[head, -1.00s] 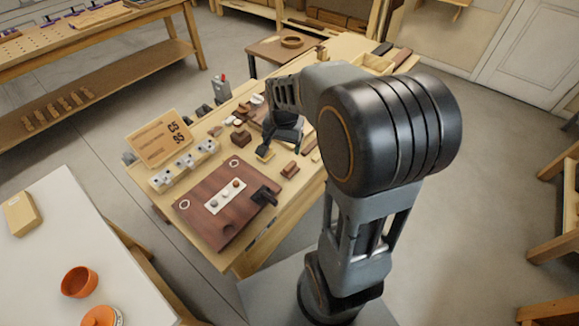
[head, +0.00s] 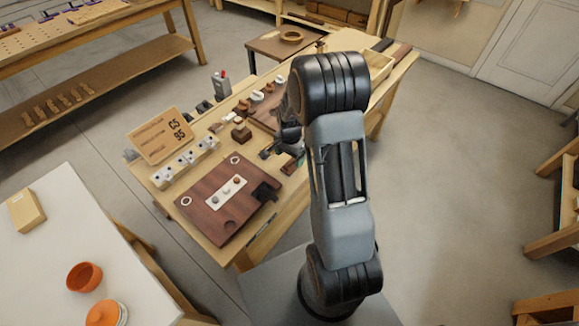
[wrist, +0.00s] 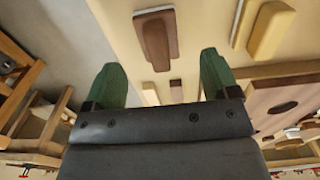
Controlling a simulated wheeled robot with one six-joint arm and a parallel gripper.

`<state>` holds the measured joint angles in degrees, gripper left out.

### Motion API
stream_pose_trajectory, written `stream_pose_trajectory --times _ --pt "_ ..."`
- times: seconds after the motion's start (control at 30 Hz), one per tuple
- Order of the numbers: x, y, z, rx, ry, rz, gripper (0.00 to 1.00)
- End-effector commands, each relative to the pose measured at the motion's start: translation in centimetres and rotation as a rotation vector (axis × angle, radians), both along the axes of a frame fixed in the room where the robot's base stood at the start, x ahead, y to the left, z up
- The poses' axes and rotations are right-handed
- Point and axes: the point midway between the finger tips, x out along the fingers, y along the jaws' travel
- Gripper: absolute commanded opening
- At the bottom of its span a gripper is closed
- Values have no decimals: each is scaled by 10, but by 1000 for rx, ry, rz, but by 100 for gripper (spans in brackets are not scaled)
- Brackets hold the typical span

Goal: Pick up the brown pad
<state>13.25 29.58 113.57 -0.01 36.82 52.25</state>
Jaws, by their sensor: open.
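The brown pad (wrist: 157,38) shows in the wrist view as a dark rounded grip on a flat brown base. It lies on the pale bench top, ahead of my gripper (wrist: 163,76). My gripper is open, with its two green fingers apart and nothing between them. The pad lies beyond the fingertips, apart from them. In the head view my gripper (head: 284,147) is low over the middle of the bench, partly hidden by my own arm. Which brown piece there is the pad is hard to tell.
A yellow pad (wrist: 267,28) lies right of the brown pad in the wrist view. In the head view a dark brown board (head: 205,215) lies at the near end of the bench. A sign (head: 161,135) and a row of grey-white fittings (head: 185,163) stand along its left side.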

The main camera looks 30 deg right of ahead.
Motion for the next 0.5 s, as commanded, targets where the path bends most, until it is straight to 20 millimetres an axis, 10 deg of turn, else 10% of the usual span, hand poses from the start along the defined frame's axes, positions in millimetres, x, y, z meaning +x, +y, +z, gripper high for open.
stream_pose_trajectory --times 0.5 --pt "-2 0 -51 0 1 1 81"
